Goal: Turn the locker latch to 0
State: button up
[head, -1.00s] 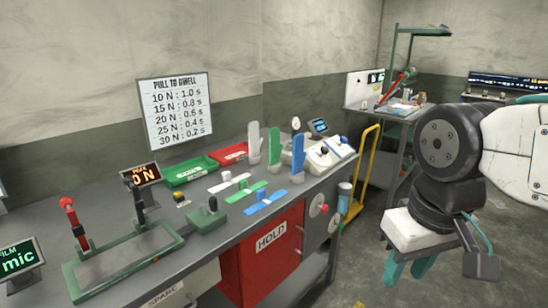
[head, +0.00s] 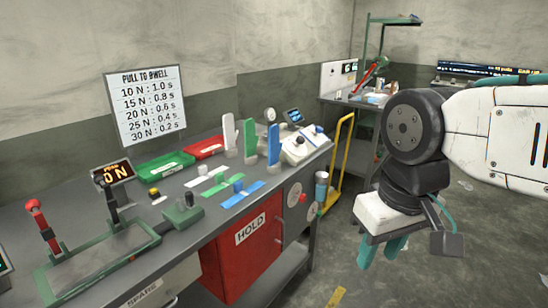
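The grey locker panel (head: 292,224) is at the front right end of the bench, beside the red HOLD door (head: 235,260). It carries pale round dials, and a small red knob (head: 303,198) is on the upper part. The latch markings are too small to read, so I cannot tell its setting. My gripper (head: 382,258) is at the right, pointing down, with its two teal fingers apart and nothing between them. It is in the air, to the right of the panel and apart from it.
The bench top (head: 190,240) holds green and red trays, upright glove forms, flat coloured strips and a lever stand (head: 90,255). A blue-topped cylinder (head: 321,185) and a yellow trolley handle (head: 341,160) are right of the panel. Open floor lies below my gripper.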

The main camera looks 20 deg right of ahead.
aim_at(303, 198)
jog(key=z, duration=0.05)
jog(key=k, duration=0.45)
jog(key=u, duration=0.5)
jog(key=i, duration=1.25)
jog(key=z, duration=0.55)
